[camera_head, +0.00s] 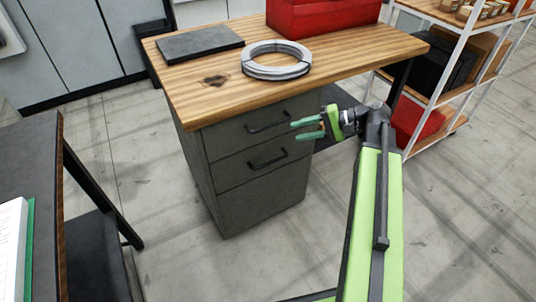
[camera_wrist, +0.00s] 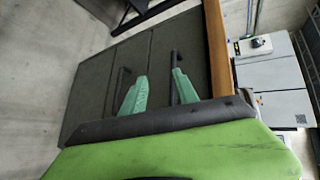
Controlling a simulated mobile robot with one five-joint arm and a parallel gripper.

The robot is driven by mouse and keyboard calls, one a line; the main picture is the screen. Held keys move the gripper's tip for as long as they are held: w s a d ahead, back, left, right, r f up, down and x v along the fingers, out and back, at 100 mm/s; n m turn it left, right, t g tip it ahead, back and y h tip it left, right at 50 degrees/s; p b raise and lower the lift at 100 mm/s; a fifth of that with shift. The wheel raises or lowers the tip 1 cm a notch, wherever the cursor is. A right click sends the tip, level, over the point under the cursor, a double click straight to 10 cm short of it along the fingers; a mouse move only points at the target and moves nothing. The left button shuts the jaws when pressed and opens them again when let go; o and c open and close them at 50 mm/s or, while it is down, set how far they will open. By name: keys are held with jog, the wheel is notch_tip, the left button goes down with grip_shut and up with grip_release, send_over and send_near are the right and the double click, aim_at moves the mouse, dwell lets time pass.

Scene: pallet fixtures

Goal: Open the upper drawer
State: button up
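The upper drawer (camera_head: 222,139) is the top grey front of the cabinet under the wooden table, and it looks closed. Its dark bar handle (camera_head: 267,128) also shows in the wrist view (camera_wrist: 174,62), beside the right-hand finger and partly hidden by it. My gripper (camera_head: 295,130) is open, its green fingers one above the other, at the right end of this handle. In the wrist view my gripper (camera_wrist: 159,76) points at the drawer fronts with an empty gap; contact with the handle cannot be told.
A lower drawer (camera_head: 228,172) has a similar handle (camera_head: 267,160). The table (camera_head: 190,85) carries a dark plate (camera_head: 200,42), a wire coil (camera_head: 276,60) and a red box (camera_head: 318,17). A white shelf rack (camera_head: 465,45) stands right. A dark desk (camera_head: 30,160) stands left. Floor between is clear.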

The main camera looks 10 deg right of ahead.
aim_at(271, 126)
jog(key=d+m+t+y+b, duration=0.1)
jog(key=d+t+y+b, duration=0.1)
jog(key=d+t+b, duration=0.3)
jog(key=w+a+f, duration=0.1)
jog(key=w+a, duration=0.1)
jog(key=a, duration=0.2)
jog(key=w+a+f+g+b, duration=0.1)
jog(key=w+a, duration=0.2)
jog(key=a, duration=0.2)
jog(key=w+a+f+g, duration=0.1)
jog(key=w+a, duration=0.1)
jog(key=a, duration=0.3)
jog(key=shift+w+a+f, duration=0.15)
jog(key=shift+w+a, duration=0.1)
jog(key=shift+w, duration=0.15)
jog(key=shift+c, duration=0.2)
grip_shut()
dwell(0.4)
